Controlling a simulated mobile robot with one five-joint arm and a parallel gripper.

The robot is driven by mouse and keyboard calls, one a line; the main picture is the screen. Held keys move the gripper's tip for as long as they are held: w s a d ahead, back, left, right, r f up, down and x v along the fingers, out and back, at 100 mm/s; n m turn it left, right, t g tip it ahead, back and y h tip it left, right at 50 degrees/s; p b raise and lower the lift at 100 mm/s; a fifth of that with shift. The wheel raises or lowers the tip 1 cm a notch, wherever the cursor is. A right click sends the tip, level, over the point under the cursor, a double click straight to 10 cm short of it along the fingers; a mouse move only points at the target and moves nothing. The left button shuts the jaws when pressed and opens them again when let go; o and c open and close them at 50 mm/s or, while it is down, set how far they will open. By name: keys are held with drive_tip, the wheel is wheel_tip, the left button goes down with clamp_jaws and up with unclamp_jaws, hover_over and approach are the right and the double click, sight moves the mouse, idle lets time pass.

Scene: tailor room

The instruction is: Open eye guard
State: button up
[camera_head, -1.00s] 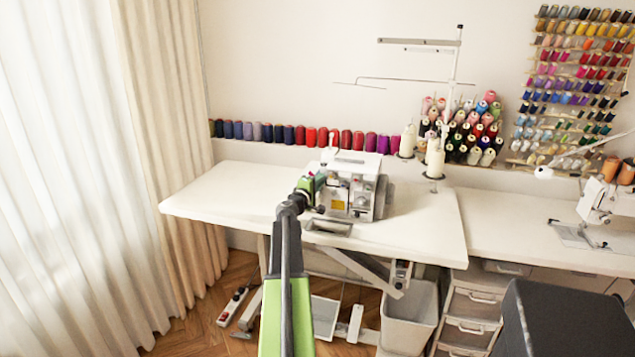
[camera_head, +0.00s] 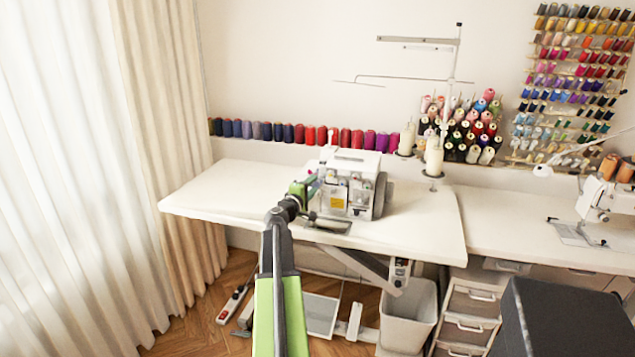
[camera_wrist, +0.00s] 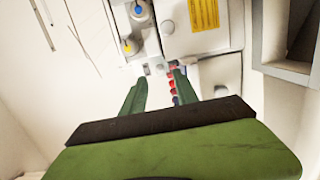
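The white overlock sewing machine (camera_head: 350,165) stands on the white table, with dials and a yellow label on its front. In the wrist view its front (camera_wrist: 205,45) fills the top, with dials at upper left and the yellow label at upper middle. I cannot pick out the eye guard with certainty. My gripper (camera_head: 302,192) is at the machine's left front side. In the wrist view my gripper (camera_wrist: 160,77) has its two green fingers apart, pointing at the machine's front below the label. Nothing is visibly held between them. Contact with the machine cannot be told.
The white table (camera_head: 225,195) has free room left of the machine. A thread stand (camera_head: 450,110) with cones rises behind it at the right. A row of thread spools (camera_head: 305,135) lines the wall. A second sewing machine (camera_head: 605,200) and a bin (camera_head: 408,315) are at the right.

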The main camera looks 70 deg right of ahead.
drive_tip(key=a, duration=1.2)
drive_tip(key=shift+w, duration=0.45)
